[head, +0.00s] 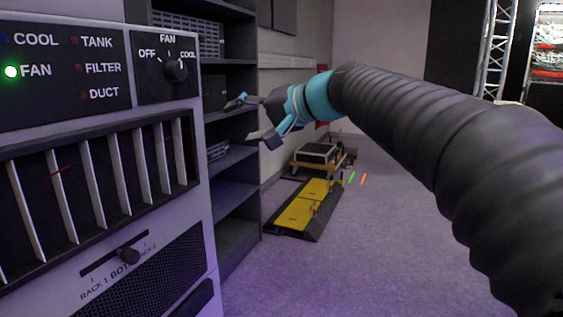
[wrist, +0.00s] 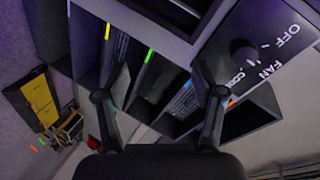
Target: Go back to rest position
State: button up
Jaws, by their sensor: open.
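My gripper (head: 247,118) is open and empty in the head view, just right of the grey cooler cabinet (head: 204,215) and in front of the dark shelf unit. My arm in its ribbed black sleeve reaches in from the right edge. In the wrist view my gripper (wrist: 158,95) shows two dark fingers spread apart, with the shelving behind them. The fan knob (head: 176,70) is on the cabinet's panel, apart from the fingers; it also shows in the wrist view (wrist: 246,55). A green lamp beside FAN (head: 11,71) is lit.
The dark shelf unit (head: 236,190) stands behind the cabinet. A yellow and black cable ramp (head: 307,205) lies on the floor, with a low wooden cart (head: 322,160) carrying a black case behind it. A metal truss (head: 495,50) stands at the upper right. Purple carpet is clear in front.

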jog(key=s+d+f+g+h, duration=0.1)
jog(key=s+d+f+h, duration=0.3)
jog(key=f, duration=0.5)
jog(key=s+d+f+h, duration=0.2)
jog(key=s+d+f, duration=0.35)
jog(key=f, duration=0.35)
jog(key=s+d+f+h+p, duration=0.1)
jog(key=s+d+f+h, duration=0.2)
jog(key=s+d+f, duration=0.3)
jog(key=s+d+f+h+p, duration=0.1)
jog(key=s+d+f+h, duration=0.2)
jog(key=s+d+f, duration=0.2)
jog(key=shift+s+d+f+g+p, duration=0.35)
jog(key=shift+s+d, duration=1.3)
jog(key=shift+s, duration=1.65)
